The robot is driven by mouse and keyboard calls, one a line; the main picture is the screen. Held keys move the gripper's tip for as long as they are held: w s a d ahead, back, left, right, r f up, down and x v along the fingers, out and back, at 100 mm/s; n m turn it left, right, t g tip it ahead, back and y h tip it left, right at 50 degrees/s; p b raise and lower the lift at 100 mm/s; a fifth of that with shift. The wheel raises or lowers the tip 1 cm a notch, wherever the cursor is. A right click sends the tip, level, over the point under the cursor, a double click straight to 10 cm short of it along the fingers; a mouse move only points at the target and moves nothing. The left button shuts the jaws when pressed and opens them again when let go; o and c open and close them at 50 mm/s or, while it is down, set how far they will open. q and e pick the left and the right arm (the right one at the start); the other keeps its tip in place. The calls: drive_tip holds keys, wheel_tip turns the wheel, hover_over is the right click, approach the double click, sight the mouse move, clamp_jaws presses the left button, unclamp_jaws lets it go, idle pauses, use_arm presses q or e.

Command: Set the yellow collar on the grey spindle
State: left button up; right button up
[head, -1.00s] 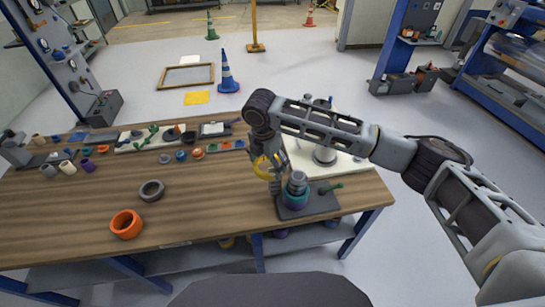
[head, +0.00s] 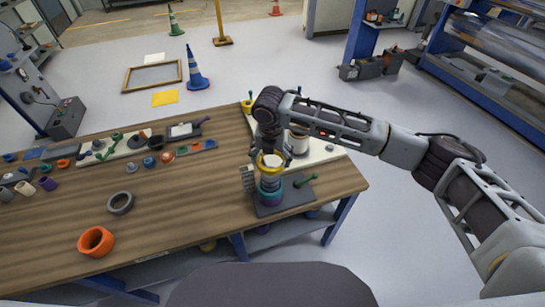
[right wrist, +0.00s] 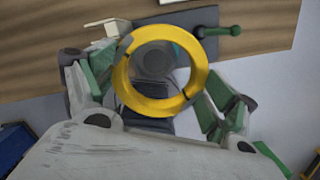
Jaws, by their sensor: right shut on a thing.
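The yellow collar (head: 270,160) is held in my right gripper (head: 270,154), which is shut on it. The collar is at the top of the grey spindle (head: 270,174); I cannot tell whether it hangs just above the tip or is around it. In the right wrist view the collar (right wrist: 122,85) is a wide ring between my fingers, and the grey spindle top (right wrist: 153,58) shows through its hole, somewhat above its middle. A teal ring (head: 270,186) and a purple ring (head: 270,198) sit lower on the spindle. My left gripper is not in view.
The spindle stands on a dark grey base plate (head: 294,197) with a green handle (head: 306,181) at its right. A pale board (head: 325,154) lies behind. Wood between is clear.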

drive_tip(key=shift+a+n, duration=0.2)
drive_tip(key=shift+n, duration=1.7)
drive_tip(key=shift+f, duration=0.25)
drive_tip(key=shift+f, duration=0.85)
drive_tip(key=shift+f+b, duration=2.2)
drive_tip(key=shift+b, duration=0.45)
drive_tip(key=shift+f, duration=0.95)
drive_tip(key=shift+f+b, duration=0.3)
drive_tip(key=shift+f, duration=1.7)
